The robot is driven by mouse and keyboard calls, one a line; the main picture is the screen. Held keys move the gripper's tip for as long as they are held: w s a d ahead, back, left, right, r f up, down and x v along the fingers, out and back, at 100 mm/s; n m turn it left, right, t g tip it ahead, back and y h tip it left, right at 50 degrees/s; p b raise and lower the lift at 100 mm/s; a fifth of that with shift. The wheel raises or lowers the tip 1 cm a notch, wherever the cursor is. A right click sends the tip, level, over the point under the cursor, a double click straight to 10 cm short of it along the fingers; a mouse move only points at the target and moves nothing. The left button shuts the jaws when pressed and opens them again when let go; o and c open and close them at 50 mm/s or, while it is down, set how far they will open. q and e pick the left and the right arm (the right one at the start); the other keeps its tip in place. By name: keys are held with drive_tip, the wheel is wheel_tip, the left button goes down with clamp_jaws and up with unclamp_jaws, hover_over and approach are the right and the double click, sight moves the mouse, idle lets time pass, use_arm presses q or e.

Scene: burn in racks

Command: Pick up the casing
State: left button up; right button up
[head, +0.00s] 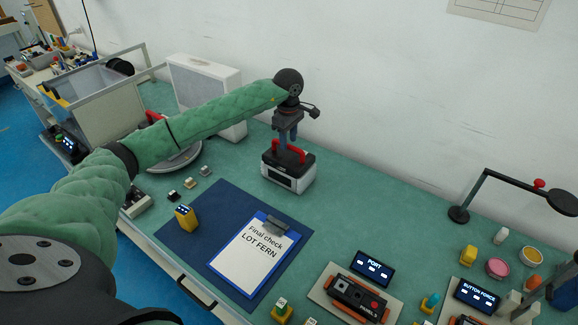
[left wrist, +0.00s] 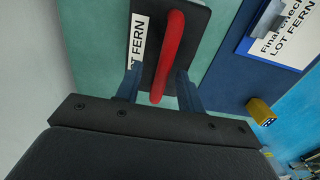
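The casing (head: 288,176) is a small white and dark box with a black top and a red handle (head: 291,151). It stands upright on the green bench, behind the clipboard. In the left wrist view its black top carries a white label reading LOT FERN, partly cut off, and the red handle (left wrist: 167,55) runs along it. My left gripper (head: 288,137) points down over the casing. In the left wrist view its two blue fingers (left wrist: 158,88) are apart, one on each side of the handle, with gaps showing. My right gripper is not in view.
A clipboard (head: 250,254) reading Final check LOT FERN lies on a dark blue mat (head: 193,236) beside a yellow block (head: 186,218). A white box (head: 205,82) stands behind my left arm. A lamp (head: 459,214) and small parts crowd the right; bench right of the casing is clear.

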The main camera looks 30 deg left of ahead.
sight(289, 161)
use_arm(q)
drive_tip(key=shift+s+f, duration=0.25)
drive_tip(key=shift+f, duration=1.35)
drive_tip(key=shift+c, duration=0.5)
drive_tip(key=c, duration=0.7)
clamp_jaws()
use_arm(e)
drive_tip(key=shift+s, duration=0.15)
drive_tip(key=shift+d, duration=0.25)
